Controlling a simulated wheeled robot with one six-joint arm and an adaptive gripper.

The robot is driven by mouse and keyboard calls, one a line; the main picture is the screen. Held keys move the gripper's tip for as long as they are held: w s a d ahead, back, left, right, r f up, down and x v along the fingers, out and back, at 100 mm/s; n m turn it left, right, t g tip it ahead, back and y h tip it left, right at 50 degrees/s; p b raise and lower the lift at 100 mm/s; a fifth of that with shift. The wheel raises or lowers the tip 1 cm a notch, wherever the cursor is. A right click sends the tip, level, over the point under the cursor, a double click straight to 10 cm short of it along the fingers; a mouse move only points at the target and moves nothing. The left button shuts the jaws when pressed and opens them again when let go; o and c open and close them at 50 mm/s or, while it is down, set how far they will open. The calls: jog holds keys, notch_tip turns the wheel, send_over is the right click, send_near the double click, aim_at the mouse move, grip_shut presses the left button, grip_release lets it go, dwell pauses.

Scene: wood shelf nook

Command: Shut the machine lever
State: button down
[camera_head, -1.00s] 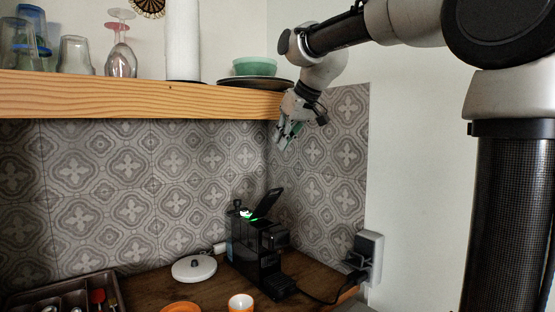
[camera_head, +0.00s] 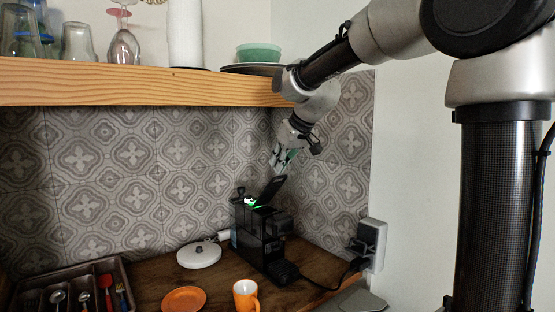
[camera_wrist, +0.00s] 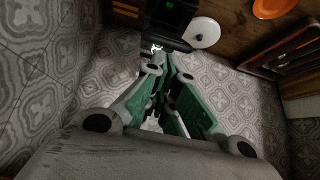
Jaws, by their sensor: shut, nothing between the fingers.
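The black coffee machine (camera_head: 258,240) stands on the wooden counter against the tiled wall. Its lever (camera_head: 270,190) is raised and tilted up to the right, with a green glow at the open top beneath it. My gripper (camera_head: 279,168) is just above the lever's upper end, pointing down, shut and empty. I cannot tell whether it touches the lever. In the wrist view the green-padded fingers of my gripper (camera_wrist: 160,58) point toward the machine (camera_wrist: 168,18), which shows partly at the top edge.
A white round lid-like disc (camera_head: 199,255), an orange plate (camera_head: 184,299) and an orange mug (camera_head: 245,295) lie near the machine. A cutlery tray (camera_head: 75,290) is at the left. The wooden shelf (camera_head: 140,82) with glasses and bowls hangs above. A wall socket (camera_head: 371,243) is at right.

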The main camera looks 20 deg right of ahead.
jog(key=shift+s, duration=0.15)
jog(key=s+d+f, duration=0.1)
jog(key=s+f, duration=0.2)
jog(key=f, duration=0.3)
jog(key=s+d+f+t, duration=0.1)
jog(key=s+d+f, duration=0.1)
jog(key=s+f, duration=0.2)
jog(key=shift+s+d+f+y, duration=0.15)
jog(key=shift+s+f+y, duration=0.15)
jog(key=shift+f, duration=0.95)
jog(key=shift+r, duration=0.1)
